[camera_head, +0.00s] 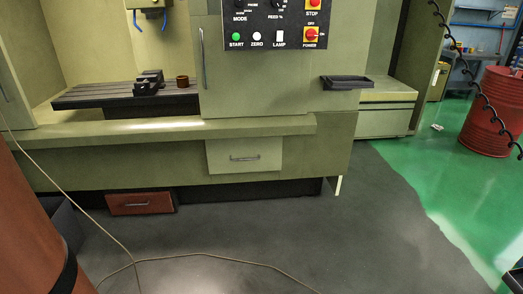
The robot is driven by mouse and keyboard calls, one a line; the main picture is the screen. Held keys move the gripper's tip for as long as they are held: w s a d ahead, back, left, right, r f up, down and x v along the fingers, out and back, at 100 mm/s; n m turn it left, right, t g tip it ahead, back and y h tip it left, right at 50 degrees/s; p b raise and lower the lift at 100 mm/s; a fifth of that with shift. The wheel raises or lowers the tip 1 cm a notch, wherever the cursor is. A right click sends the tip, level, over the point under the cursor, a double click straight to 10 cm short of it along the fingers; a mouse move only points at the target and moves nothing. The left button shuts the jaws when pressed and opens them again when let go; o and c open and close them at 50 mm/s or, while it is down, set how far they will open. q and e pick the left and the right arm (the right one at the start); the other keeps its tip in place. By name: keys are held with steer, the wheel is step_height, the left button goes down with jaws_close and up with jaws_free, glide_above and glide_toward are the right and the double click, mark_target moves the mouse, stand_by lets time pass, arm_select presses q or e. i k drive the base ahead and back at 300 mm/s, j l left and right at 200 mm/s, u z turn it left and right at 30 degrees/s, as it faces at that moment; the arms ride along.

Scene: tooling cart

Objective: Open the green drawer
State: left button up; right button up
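A pale green-grey drawer front (222,160) with a thin metal handle (244,158) sits in the lower middle of the green machine. It looks closed, as no opening shows around it. A red-brown drawer front (140,208) with its own metal handle (134,204) is lower and to the left, near the floor. Neither of my grippers is in view, and nothing touches either handle.
The green machine (300,150) spans the back, with a control panel (270,22) and a small dark tray (346,83). Dark grey floor (300,235) in front is mostly clear. A thin cable (110,236) crosses it. A red barrel (492,112) stands far right.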

mark_target(232, 155)
steer(key=i+j+z, duration=0.1)
steer(key=i, duration=0.3)
steer(key=i+j+z, duration=0.15)
steer(key=i, duration=0.3)
steer(key=i+j+z, duration=0.1)
steer(key=i, duration=0.3)
steer(key=i+j+z, duration=0.1)
steer(key=i, duration=0.3)
steer(key=j, duration=0.1)
